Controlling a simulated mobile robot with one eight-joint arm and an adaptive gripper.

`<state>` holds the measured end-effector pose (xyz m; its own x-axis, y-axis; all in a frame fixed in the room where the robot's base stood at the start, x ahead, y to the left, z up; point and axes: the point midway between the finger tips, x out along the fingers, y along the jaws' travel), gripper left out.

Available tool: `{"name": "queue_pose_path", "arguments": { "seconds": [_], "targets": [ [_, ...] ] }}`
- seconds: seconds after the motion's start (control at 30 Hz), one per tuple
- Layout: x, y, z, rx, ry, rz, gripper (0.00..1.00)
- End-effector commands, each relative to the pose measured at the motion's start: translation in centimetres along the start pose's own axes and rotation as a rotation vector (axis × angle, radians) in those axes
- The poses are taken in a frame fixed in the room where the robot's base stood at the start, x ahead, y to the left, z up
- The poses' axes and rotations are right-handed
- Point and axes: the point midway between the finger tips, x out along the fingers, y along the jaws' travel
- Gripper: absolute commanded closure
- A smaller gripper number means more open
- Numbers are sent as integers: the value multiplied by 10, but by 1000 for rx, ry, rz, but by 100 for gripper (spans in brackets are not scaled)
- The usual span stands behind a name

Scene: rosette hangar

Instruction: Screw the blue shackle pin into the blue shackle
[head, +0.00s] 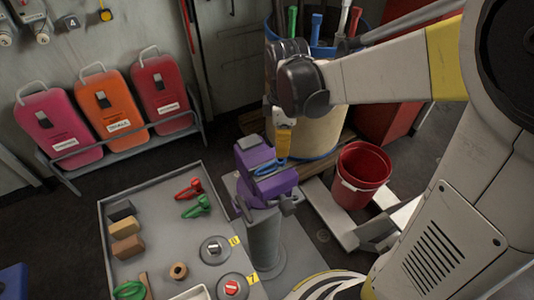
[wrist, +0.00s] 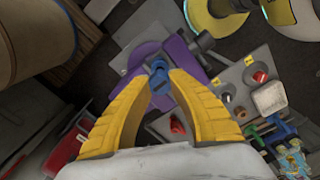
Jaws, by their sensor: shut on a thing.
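A blue shackle (head: 270,166) sits at the purple vise (head: 262,188), which stands on a grey post. My gripper (head: 282,154) reaches down to the shackle from above, its yellow fingers close to it. In the wrist view, my gripper's fingertips (wrist: 160,76) are shut on a small blue piece, which looks like the blue shackle pin (wrist: 158,68). The purple vise (wrist: 188,62) lies just beyond it. The fingers hide part of the pin, and I cannot tell how far it is in the shackle.
A grey tray (head: 150,196) left of the vise holds red (head: 189,188) and green (head: 196,206) shackles and several blocks. A red bucket (head: 362,176) stands right of the vise. A barrel of tools (head: 318,120) stands behind my gripper.

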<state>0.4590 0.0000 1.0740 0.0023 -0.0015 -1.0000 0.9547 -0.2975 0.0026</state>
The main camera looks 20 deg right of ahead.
Motion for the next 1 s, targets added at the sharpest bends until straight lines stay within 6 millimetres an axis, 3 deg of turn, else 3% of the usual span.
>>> {"name": "queue_pose_path", "arguments": {
  "seconds": [1.0],
  "targets": [
    [14, 0, 0, 0, 0, 0, 100]
  ]
}}
